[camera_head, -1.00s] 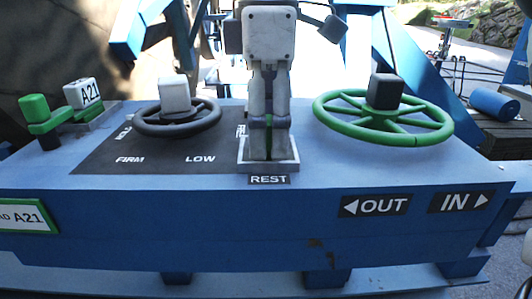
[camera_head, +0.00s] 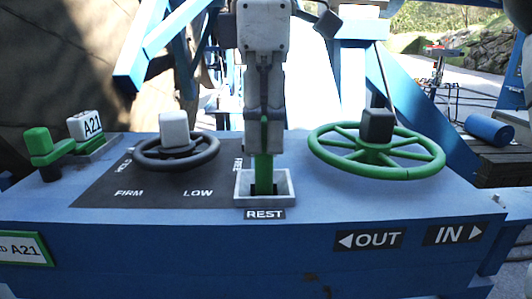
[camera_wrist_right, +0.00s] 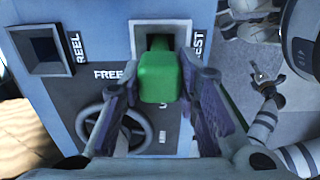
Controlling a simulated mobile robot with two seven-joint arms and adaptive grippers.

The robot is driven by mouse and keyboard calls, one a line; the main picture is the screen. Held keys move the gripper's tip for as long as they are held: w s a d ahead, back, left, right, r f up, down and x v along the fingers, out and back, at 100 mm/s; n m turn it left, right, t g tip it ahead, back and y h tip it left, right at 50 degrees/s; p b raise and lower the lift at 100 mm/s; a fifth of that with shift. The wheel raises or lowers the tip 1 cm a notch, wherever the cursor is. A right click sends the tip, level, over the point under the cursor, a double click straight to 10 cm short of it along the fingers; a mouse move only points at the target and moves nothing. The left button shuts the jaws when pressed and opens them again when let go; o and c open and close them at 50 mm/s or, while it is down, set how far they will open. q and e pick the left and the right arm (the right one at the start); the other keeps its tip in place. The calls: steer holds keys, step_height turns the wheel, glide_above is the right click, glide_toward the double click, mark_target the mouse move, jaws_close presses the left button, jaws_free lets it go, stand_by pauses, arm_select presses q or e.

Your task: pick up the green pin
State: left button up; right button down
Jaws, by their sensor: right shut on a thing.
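The green pin (camera_head: 264,172) stands upright at the grey REST socket (camera_head: 283,203) on the blue console. Its lower end reaches into the socket opening, and the front rim hides its tip. My right gripper (camera_head: 264,140) comes down from above and is shut on the pin's upper part. In the right wrist view, the green pin's block-shaped head (camera_wrist_right: 160,78) sits between the two fingers of my right gripper (camera_wrist_right: 162,97), with the REST socket (camera_wrist_right: 143,24) behind it.
A dark handwheel with white knob (camera_head: 175,145) stands left of the socket; a green handwheel (camera_head: 375,155) stands right. The REEL socket (camera_wrist_right: 42,50) looks empty in the wrist view.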

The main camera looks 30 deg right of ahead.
step_height(320, 180, up, 8)
steer(key=shift+s+f, duration=0.1)
steer(key=shift+f, duration=0.05)
arm_select(q)
steer(key=shift+w+r+t+p, duration=0.3)
steer(key=shift+w+r+p, duration=0.05)
steer(key=shift+w+r, duration=0.3)
arm_select(e)
steer(key=s+a, duration=0.9)
steer(key=s, duration=0.6)
steer(key=shift+a+f, duration=0.2)
steer(key=shift+f, duration=0.05)
